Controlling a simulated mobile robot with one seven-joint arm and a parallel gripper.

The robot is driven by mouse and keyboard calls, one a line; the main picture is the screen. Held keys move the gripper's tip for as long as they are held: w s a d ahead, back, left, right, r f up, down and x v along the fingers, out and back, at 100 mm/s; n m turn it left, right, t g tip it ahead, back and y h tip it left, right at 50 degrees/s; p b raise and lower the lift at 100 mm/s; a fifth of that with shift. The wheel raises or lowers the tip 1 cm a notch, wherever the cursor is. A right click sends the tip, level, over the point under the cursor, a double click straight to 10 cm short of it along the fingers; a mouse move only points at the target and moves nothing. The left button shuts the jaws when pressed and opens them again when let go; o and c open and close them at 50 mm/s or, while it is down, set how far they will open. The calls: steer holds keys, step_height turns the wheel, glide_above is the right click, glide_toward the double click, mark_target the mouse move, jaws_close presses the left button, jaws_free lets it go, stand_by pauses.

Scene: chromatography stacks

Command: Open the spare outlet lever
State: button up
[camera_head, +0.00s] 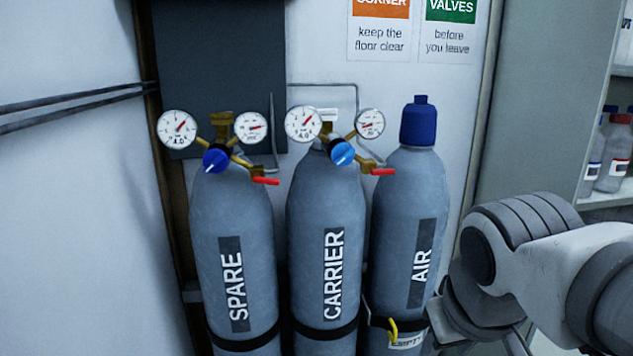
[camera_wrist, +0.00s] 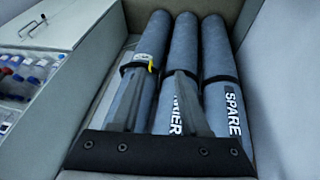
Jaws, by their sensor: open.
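The spare cylinder (camera_head: 230,210) stands at the left of three grey cylinders in the head view. Its regulator has two round gauges (camera_head: 178,129), a blue knob (camera_head: 215,160) and a red outlet lever (camera_head: 265,181). The lever points right, nearly level, with a slight downward tilt. The spare cylinder also shows at the right in the wrist view (camera_wrist: 222,85); its lever is not visible there. My gripper (camera_wrist: 158,76) is open and empty, its two dark fingers apart in front of the carrier and air cylinders. In the head view my arm is at the right, away from the lever.
The carrier cylinder (camera_head: 322,215) stands close by, with its own gauges and red lever (camera_head: 383,172). The air cylinder (camera_head: 408,205) has a blue cap and a yellow hook (camera_head: 392,330). Straps hold the cylinders at the wall. Shelves with bottles (camera_head: 613,150) are at the right.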

steer(key=w+a+r+n+h+b, duration=0.25)
steer(key=w+a+n, duration=0.2)
steer(key=w, duration=0.65)
steer(key=n+t+h+b, duration=0.2)
steer(key=n+t+h, duration=0.25)
steer(key=t, duration=0.45)
glide_toward(274, 181)
steer(key=shift+m, duration=0.3)
steer(key=x, duration=1.3)
steer(key=shift+w+a+f, duration=0.15)
steer(key=shift+w+a, duration=0.1)
steer(key=shift+a, duration=0.1)
jaws_close()
